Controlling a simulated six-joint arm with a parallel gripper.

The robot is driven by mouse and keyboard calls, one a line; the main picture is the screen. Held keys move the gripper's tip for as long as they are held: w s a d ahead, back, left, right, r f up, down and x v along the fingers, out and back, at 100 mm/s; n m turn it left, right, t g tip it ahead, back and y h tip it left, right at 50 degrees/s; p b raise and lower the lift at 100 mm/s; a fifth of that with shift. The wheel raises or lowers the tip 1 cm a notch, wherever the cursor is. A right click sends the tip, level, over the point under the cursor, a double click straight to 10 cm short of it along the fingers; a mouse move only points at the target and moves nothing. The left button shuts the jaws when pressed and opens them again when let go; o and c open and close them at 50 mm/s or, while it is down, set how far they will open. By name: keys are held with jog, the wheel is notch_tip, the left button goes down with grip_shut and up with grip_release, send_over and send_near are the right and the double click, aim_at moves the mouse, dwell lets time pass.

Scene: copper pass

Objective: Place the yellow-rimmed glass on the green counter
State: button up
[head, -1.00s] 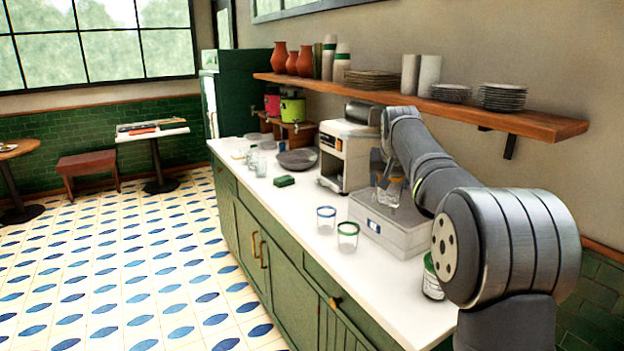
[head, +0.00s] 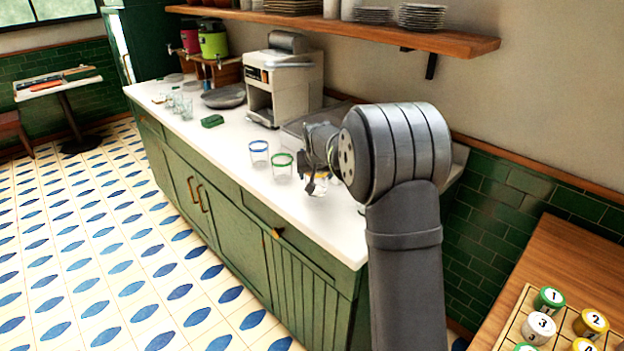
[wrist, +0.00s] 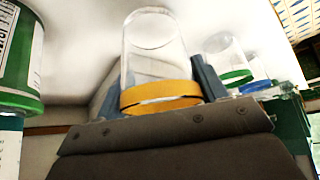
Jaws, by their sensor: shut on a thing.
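The yellow-rimmed glass (head: 318,187) is clear and is gripped upright, low over the white-topped green counter (head: 330,232). Its orange-yellow rim and clear wall show large in the wrist view (wrist: 152,60), where the picture is upside down. My gripper (head: 315,180) is shut on it, with one finger on each side near the rim. I cannot tell whether the glass base touches the countertop. A green-rimmed glass (head: 281,167) stands just left of it, and a blue-rimmed glass (head: 259,153) stands farther left.
A green-and-white can (wrist: 18,55) is close by in the wrist view; my arm mostly hides it in the head view. A grey flat-topped appliance (head: 298,126) and a coffee machine (head: 285,80) stand behind. The counter's front strip is clear. A wooden table (head: 575,255) bears numbered tins.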

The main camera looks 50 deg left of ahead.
jog(key=shift+f, duration=1.7)
jog(key=shift+f, duration=0.1)
jog(key=o, duration=1.1)
jog(key=shift+s+d+r, duration=0.15)
jog(key=shift+r, duration=0.3)
jog(key=v, duration=1.1)
